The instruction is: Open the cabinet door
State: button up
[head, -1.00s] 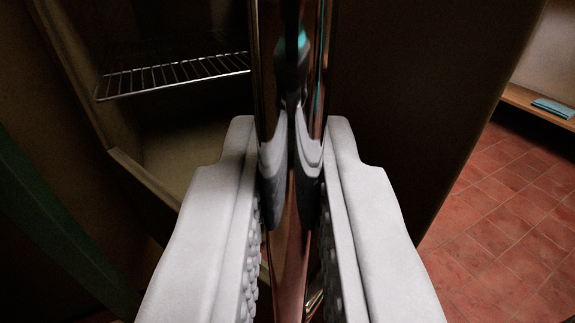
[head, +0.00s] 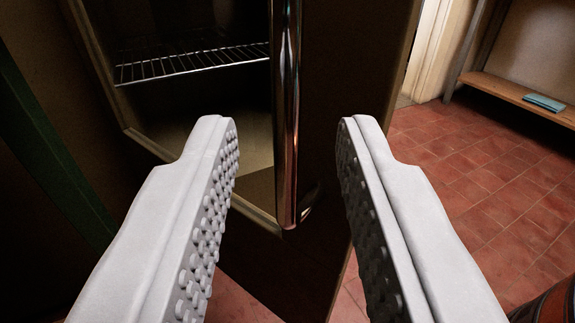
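The cabinet interior (head: 190,110) shows to the left of the handle, with a wire shelf (head: 195,64) inside. My gripper (head: 288,122) is open, its two white studded fingers wide apart. The door's hinge side is hidden.
A green upright (head: 50,150) stands at the left. Red tiled floor (head: 470,180) lies open to the right. A wooden bench (head: 515,97) with a blue-green item (head: 543,103) stands at the back right. A dark rounded object (head: 553,303) sits at the lower right corner.

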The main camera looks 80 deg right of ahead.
jog(key=s+a, duration=0.1)
jog(key=a, duration=0.5)
